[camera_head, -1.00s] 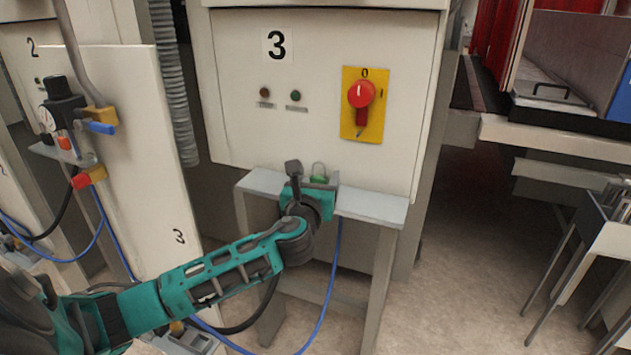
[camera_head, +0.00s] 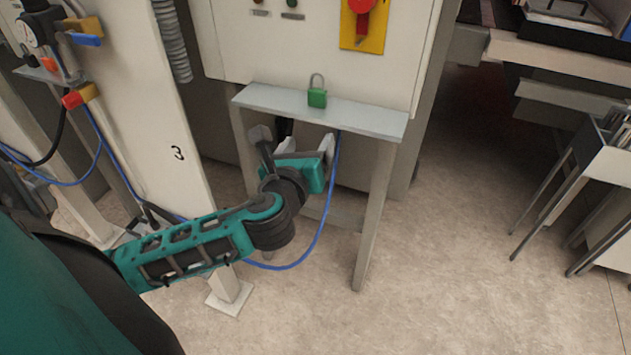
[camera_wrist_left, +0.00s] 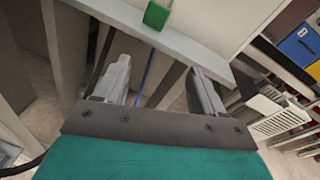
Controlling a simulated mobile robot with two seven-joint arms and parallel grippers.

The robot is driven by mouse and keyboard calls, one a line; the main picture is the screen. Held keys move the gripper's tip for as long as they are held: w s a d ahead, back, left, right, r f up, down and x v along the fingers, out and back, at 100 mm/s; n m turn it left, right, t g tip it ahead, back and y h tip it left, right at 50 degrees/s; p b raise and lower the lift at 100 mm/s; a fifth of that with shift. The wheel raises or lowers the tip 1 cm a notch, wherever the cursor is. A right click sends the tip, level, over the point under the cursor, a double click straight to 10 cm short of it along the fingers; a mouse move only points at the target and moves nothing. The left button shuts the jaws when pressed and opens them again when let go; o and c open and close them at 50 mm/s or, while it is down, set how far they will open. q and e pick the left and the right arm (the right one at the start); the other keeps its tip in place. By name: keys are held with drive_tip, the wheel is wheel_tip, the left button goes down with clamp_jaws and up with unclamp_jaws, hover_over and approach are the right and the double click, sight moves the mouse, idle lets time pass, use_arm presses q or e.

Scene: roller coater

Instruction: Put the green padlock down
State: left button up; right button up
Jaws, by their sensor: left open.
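The green padlock (camera_head: 317,97) stands upright on the narrow grey shelf (camera_head: 365,118) below the cabinet, its shackle up. It also shows at the top of the left wrist view (camera_wrist_left: 156,14), on the shelf (camera_wrist_left: 215,62). My left gripper (camera_head: 308,145) is in front of and below the shelf, apart from the padlock. Its two fingers (camera_wrist_left: 158,88) are spread with nothing between them in the left wrist view. My right gripper is in neither current view.
A yellow plate with a red switch (camera_head: 362,22) is on the cabinet above the shelf. A blue hose (camera_head: 322,230) hangs behind my left gripper. A shelf leg (camera_head: 375,215) stands to its right. Metal frames (camera_head: 590,180) stand at the far right; the floor between is clear.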

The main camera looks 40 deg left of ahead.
use_arm(q)
drive_tip(key=s+d+f+n+g+h, duration=0.1)
drive_tip(key=s+d+f+n+h, duration=0.1)
drive_tip(key=s+d+f+n, duration=0.2)
drive_tip(key=s+d+f+n+g+h, duration=0.2)
drive_tip(key=s+d+f+n+h, duration=0.1)
drive_tip(key=f+n, duration=0.7)
drive_tip(key=s+d+f+n+g+h, duration=0.1)
drive_tip(key=s+d+f+n, duration=0.4)
drive_tip(key=n, duration=0.7)
wheel_tip(320, 180, down, 3)
drive_tip(key=shift+s+d+r+n+g+h, duration=0.1)
drive_tip(key=shift+s+d+n+g+h, duration=0.25)
drive_tip(key=shift+s+h, duration=0.5)
drive_tip(key=shift+w, duration=0.1)
